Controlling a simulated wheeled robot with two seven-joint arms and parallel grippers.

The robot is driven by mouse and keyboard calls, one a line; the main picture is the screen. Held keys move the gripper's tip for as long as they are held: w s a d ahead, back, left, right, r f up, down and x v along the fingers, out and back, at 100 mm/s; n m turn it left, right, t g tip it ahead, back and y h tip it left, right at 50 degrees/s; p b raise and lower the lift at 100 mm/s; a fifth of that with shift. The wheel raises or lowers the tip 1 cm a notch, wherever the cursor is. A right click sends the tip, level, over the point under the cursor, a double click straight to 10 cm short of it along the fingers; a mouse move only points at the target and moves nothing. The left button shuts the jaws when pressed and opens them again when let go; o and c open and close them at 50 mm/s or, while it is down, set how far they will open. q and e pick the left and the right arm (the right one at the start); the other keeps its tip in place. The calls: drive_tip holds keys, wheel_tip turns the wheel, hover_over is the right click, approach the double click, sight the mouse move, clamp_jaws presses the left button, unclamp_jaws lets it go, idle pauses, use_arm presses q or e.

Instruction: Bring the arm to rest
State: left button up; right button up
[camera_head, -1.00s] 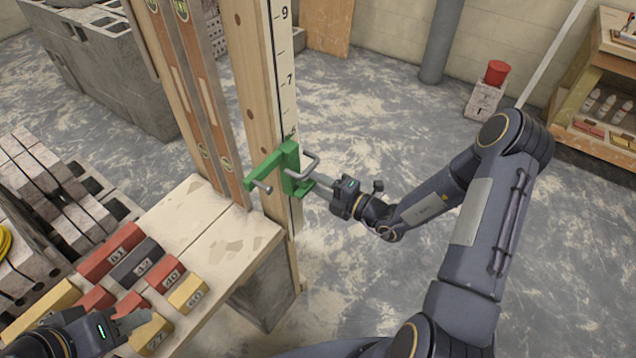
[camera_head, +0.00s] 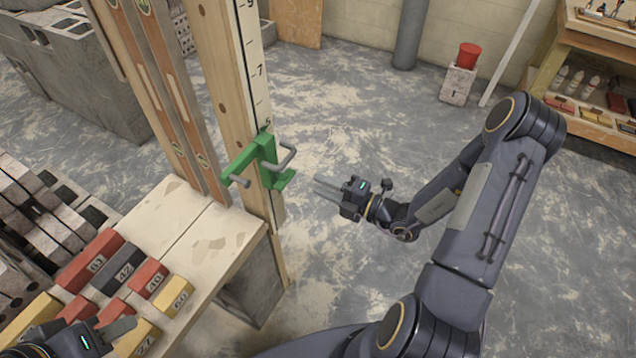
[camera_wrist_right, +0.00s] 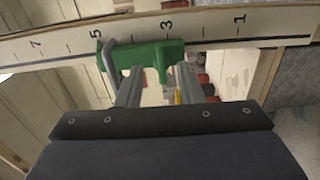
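My right gripper (camera_head: 321,186) is open and empty, a short way to the right of the green clamp. In the right wrist view its two fingers (camera_wrist_right: 158,88) are spread, with the clamp (camera_wrist_right: 140,60) beyond them. The green clamp (camera_head: 262,162) with its grey handle sits on the upright wooden post (camera_head: 218,90) with the number scale, near the mark 5 or 6. My left gripper (camera_head: 115,333) is at the lower left, over the numbered blocks; only part of it shows, and I cannot tell how far its fingers are apart.
A bench (camera_head: 215,240) with several red, grey and yellow numbered blocks (camera_head: 90,262) stands at the lower left. Two spirit levels (camera_head: 160,90) lean beside the post. Grey blocks (camera_head: 75,70) are at the back left, a shelf (camera_head: 600,130) at the right. Open floor lies between.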

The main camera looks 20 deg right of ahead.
drive_tip(key=shift+a, duration=0.1)
idle(0.3)
drive_tip(key=s+a+r+n+g+y, duration=0.1)
drive_tip(key=s+a+r+n+g, duration=0.45)
drive_tip(key=n, duration=0.75)
drive_tip(key=s+a+r+n+g+y, duration=0.1)
drive_tip(key=s+a+r+n+g, duration=0.45)
drive_tip(key=n, duration=0.65)
drive_tip(key=s+d+r+n+t+h, duration=0.2)
drive_tip(key=s+d+n+h, duration=0.7)
drive_tip(key=n, duration=1.1)
drive_tip(key=shift+s+r+t, duration=0.3)
drive_tip(key=shift+s+r, duration=0.2)
drive_tip(key=shift+s, duration=0.55)
